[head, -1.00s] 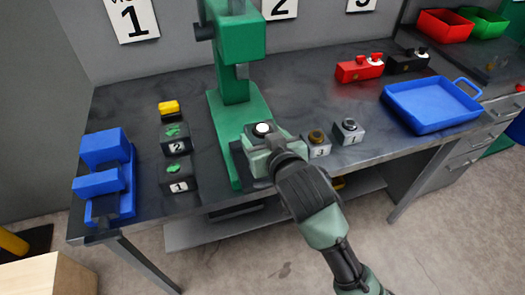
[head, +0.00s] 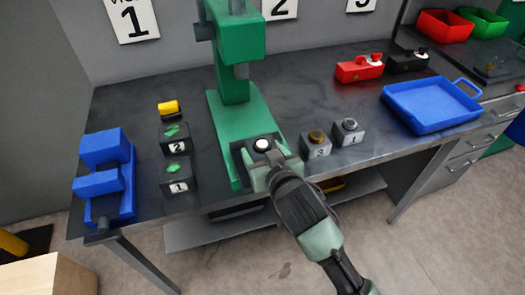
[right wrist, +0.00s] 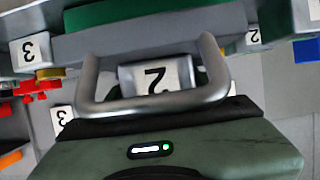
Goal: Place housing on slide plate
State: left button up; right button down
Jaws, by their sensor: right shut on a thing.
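My right gripper (head: 264,162) is shut on this housing and comes from the front right. In the right wrist view a grey block labelled 2 (right wrist: 157,77) shows between the metal fingers. My left gripper is not in view.
Blocks labelled 3 (head: 316,145) and 1 (head: 347,131) stand right of the press. Blocks with green parts (head: 175,137) and a blue vise (head: 105,180) are at left. A blue tray (head: 430,105) and a red fixture (head: 359,69) are at right.

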jog(key=shift+s+f, duration=0.15)
jog(key=shift+f, duration=0.5)
jog(key=shift+c, duration=1.4)
grip_release()
jog(key=shift+s+f, duration=0.1)
jog(key=shift+f, duration=0.2)
jog(key=shift+r, duration=0.55)
jog(key=r+v, duration=0.1)
jog(key=v, duration=1.1)
jog(key=shift+b, duration=0.4)
jog(key=shift+w, duration=0.2)
